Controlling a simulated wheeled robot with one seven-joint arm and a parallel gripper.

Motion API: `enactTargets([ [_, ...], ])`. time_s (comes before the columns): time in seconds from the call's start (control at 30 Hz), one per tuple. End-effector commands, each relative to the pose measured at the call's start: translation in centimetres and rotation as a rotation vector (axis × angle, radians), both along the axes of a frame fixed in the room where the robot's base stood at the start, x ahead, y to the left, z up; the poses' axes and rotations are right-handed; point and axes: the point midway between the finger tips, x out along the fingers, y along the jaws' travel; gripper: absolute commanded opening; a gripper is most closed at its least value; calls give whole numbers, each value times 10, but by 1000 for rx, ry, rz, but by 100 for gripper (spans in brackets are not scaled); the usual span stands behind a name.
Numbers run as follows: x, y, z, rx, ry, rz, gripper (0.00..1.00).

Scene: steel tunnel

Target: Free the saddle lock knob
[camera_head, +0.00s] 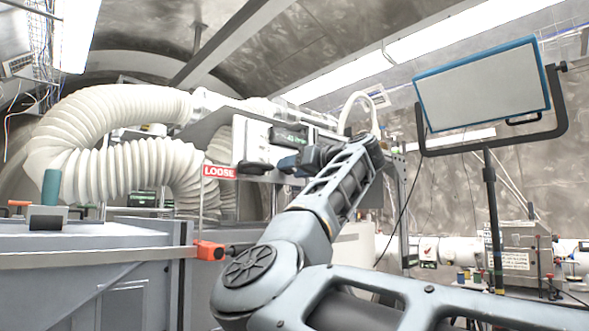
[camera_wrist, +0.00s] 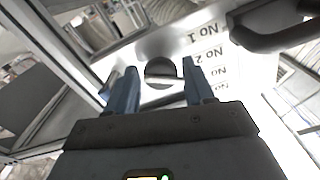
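My gripper (camera_head: 287,163) is raised in front of a white panel box in the head view, to the right of the LOOSE sign. In the wrist view its two blue fingers (camera_wrist: 160,82) are apart. Between and beyond them is a round dark disc or opening (camera_wrist: 160,68) with a pale bar below it, on a pale plate. I cannot tell whether the fingers touch it. In the head view an orange-red knob-like part (camera_head: 209,250) sits at the end of a grey rail, below the red LOOSE sign (camera_head: 219,171). No label identifies the saddle lock knob.
Upside-down labels such as No 1 (camera_wrist: 204,36) and No 2 (camera_wrist: 208,54) line the plate. A dark curved handle or tube (camera_wrist: 275,28) is close at upper right. White ribbed hoses (camera_head: 120,172) fill the left. A lamp panel on a stand (camera_head: 482,85) is at right.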

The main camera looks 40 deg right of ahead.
Motion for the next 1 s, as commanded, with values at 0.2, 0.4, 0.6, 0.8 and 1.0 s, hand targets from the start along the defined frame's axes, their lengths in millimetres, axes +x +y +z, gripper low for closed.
enactTargets([
  [0.2,0,0,0,0,0,0,31],
  [0.4,0,0,0,0,0,0,12],
  [0.6,0,0,-1,-11,1,-1,11],
  [0.8,0,-1,-4,-76,1,-1,11],
  [1.0,0,-3,-5,-213,-2,-4,11],
])
